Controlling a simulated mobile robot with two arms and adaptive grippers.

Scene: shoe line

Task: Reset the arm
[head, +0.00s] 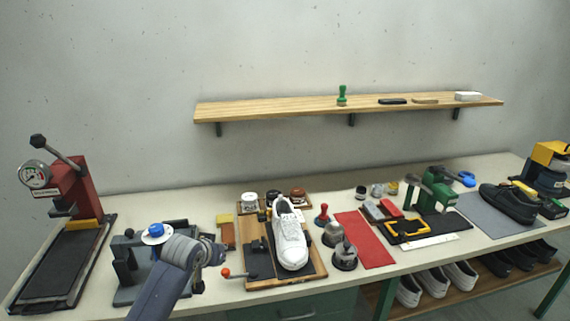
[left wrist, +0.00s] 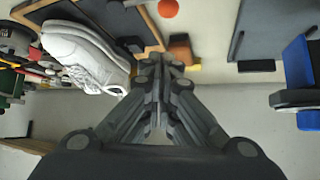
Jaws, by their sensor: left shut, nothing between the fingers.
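My left arm comes in from the bottom left of the head view. Its wrist is bent, and the gripper (head: 212,252) shows only in part beyond it, between the black clamp stand and the wooden shoe board. In the left wrist view my left gripper (left wrist: 162,62) has its fingers together with nothing between them. A white sneaker (head: 290,235) rests on the wooden board (head: 318,274); it also shows in the left wrist view (left wrist: 82,55), to the left of the fingers and apart from them. My right gripper is not in view.
A black stand (head: 125,298) with a blue knob (head: 157,233) is close beside my left arm. An orange ball-ended lever (head: 227,272) is near the gripper. A red press (head: 72,190) stands at far left. Bells (head: 344,257) and a red mat (head: 365,240) lie right of the board.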

